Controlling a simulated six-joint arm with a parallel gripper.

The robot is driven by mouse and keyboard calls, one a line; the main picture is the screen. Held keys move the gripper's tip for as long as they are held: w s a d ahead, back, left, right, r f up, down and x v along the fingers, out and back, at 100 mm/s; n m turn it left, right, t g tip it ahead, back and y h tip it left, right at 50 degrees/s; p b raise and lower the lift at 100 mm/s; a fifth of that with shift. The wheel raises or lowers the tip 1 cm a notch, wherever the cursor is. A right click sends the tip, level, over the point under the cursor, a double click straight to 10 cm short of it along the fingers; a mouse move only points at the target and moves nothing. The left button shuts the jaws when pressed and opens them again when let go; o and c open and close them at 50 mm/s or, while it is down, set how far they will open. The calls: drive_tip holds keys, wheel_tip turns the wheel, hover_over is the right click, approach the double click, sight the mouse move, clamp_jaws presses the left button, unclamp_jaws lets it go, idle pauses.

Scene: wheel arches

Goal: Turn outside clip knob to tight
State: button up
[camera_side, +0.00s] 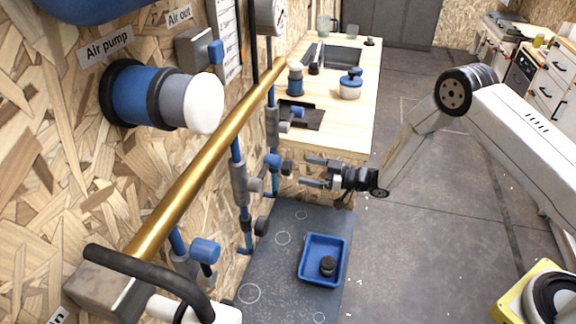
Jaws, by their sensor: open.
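My gripper (307,172) is open and empty, its two fingers pointing left toward the wall. Just left of the fingertips is a black knob (287,167) beside a blue fitting (272,161) on the upright blue pipe. The knob appears just short of the fingers; I cannot tell whether they touch. A second black knob (261,226) sits lower, near a grey clip (239,184) on another blue pipe. No label shows which knob is the outside clip knob, and no tight mark is readable.
A brass rail (205,155) slants along the chipboard wall. A wooden counter (338,130) stands behind my gripper. Below, a blue tray (308,275) holding a black round part (327,265) rests on a dark mat (268,290). The grey floor to the right is mostly open.

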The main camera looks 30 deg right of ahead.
sight(291, 167)
drive_tip(key=shift+x, duration=3.9)
drive_tip(key=shift+c, duration=0.2)
drive_tip(key=c, duration=1.2)
drive_tip(key=shift+m, duration=0.8)
drive_tip(key=o, duration=1.2)
drive_tip(key=shift+o, duration=0.2)
drive_tip(key=shift+d, duration=0.1)
